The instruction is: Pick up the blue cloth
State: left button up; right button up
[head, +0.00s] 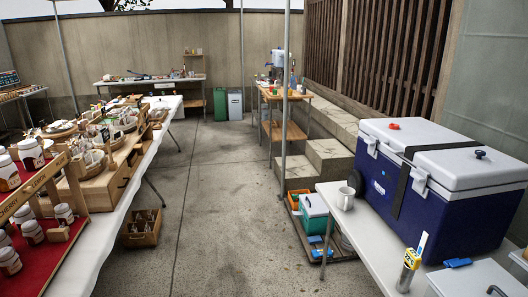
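A small flat blue thing (458,262), which looks like the blue cloth, lies on the white table (365,240) at the lower right, in front of the cooler. It is too small to be sure it is cloth. Neither of my grippers is in the head view.
A large blue cooler (420,205) with a white lid stands on that table. A white mug (345,199) and a yellow container (408,270) stand near its front edge. A long stall table (110,235) runs along the left. The concrete floor (225,190) between is clear.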

aim_at(316, 239)
jog(key=i+j, duration=0.1)
jog(key=i, duration=0.35)
jog(key=i+z, duration=0.15)
jog(key=i, duration=0.35)
jog(key=i+j, duration=0.2)
jog(key=i, duration=0.25)
jog(key=i+j+z, duration=0.25)
jog(key=i+z, duration=0.25)
jog(key=i+j+z, duration=0.7)
jog(key=j+z, duration=0.25)
jog(key=i+j+z, duration=0.25)
jog(key=j, duration=0.4)
jog(key=j+z, duration=0.2)
jog(key=j, duration=0.45)
